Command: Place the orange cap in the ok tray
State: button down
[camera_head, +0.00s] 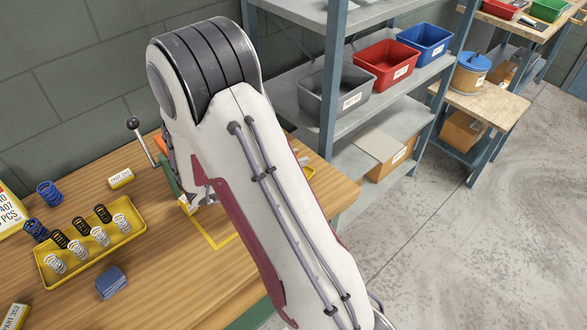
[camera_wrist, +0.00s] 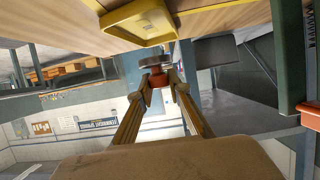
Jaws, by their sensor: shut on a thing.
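In the wrist view my gripper (camera_wrist: 158,84) is shut on the orange cap (camera_wrist: 157,81), which sits between the two fingertips. A grey round part (camera_wrist: 152,63) shows just beyond the cap; I cannot tell whether it touches the cap. A yellow tray (camera_wrist: 110,21) is on the wooden surface at the top of the wrist view, apart from the cap. I cannot read any ok label on it. In the head view my arm hides the cap and most of the gripper.
In the head view a yellow tray (camera_head: 48,279) of several springs stands on the wooden bench (camera_head: 165,270). A lever (camera_head: 143,142) stands near the wall. A blue block (camera_head: 111,283) lies in front. Shelves with grey (camera_head: 322,104), red (camera_head: 364,72) and blue (camera_head: 421,46) bins are at right.

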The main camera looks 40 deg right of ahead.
jog(key=shift+f, duration=1.9)
jog(key=shift+f, duration=0.15)
jog(key=c, duration=1.9)
grip_release()
jog(key=shift+v, duration=6.1)
